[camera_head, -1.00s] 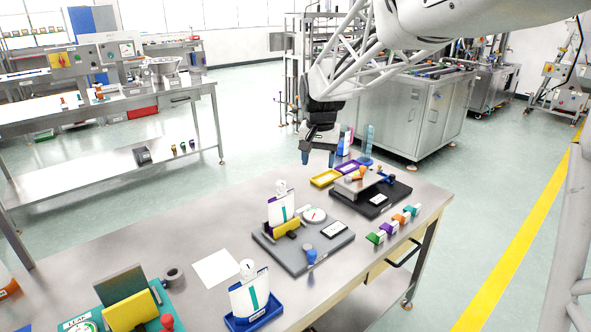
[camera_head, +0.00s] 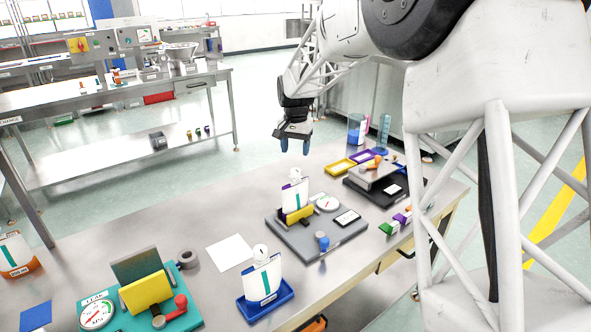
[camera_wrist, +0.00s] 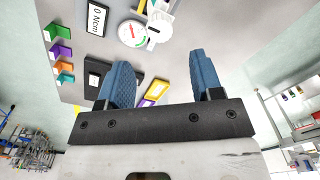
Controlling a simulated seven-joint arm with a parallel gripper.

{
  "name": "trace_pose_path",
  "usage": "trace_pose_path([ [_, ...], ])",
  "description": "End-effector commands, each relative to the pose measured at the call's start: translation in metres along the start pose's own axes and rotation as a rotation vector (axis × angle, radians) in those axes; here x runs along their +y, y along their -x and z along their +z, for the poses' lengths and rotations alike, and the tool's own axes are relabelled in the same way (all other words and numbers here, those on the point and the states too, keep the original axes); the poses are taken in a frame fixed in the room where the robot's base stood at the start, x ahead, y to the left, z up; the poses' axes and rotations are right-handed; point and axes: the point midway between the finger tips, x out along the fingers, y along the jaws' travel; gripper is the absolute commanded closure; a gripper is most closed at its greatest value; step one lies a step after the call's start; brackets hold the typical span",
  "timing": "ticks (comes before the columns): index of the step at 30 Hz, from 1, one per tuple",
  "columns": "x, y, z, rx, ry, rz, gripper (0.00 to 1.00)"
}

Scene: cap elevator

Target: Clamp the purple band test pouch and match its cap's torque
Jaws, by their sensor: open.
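A white pouch (camera_head: 294,196) with a teal stripe and a purple edge stands upright in the grey station, behind a yellow clamp jaw (camera_head: 300,214). A round white cap (camera_head: 296,173) is at its top. I cannot tell how tightly the jaw holds it. The station carries a dial gauge (camera_head: 327,203) and a display (camera_head: 347,217), which reads 0 Ncm in the wrist view (camera_wrist: 98,18). A blue-topped knob (camera_head: 323,242) stands at its front. My gripper (camera_head: 294,146) is open and empty above the table, behind the pouch; its blue fingers show in the wrist view (camera_wrist: 160,72).
Another striped pouch (camera_head: 264,277) stands in a blue tray (camera_head: 283,296). A teal leak station (camera_head: 187,293) is at front left. A black station (camera_head: 362,190), yellow tray (camera_head: 340,166) and coloured blocks (camera_head: 388,229) lie right. A white sheet (camera_head: 229,252) lies flat.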

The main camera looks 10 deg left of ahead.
Motion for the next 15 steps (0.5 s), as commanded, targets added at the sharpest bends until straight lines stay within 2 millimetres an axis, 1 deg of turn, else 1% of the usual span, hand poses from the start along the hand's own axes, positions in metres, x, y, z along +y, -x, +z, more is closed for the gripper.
trace_pose_path([
  [8, 0.0, -0.002, 0.0, 0.0, 0.0, 0.0, 0.4],
  [11, 0.0, -0.006, 0.0, -0.001, 0.0, 0.0, 0.4],
  [15, 0.0, -0.017, 0.001, -0.002, 0.0, 0.001, 0.4],
])
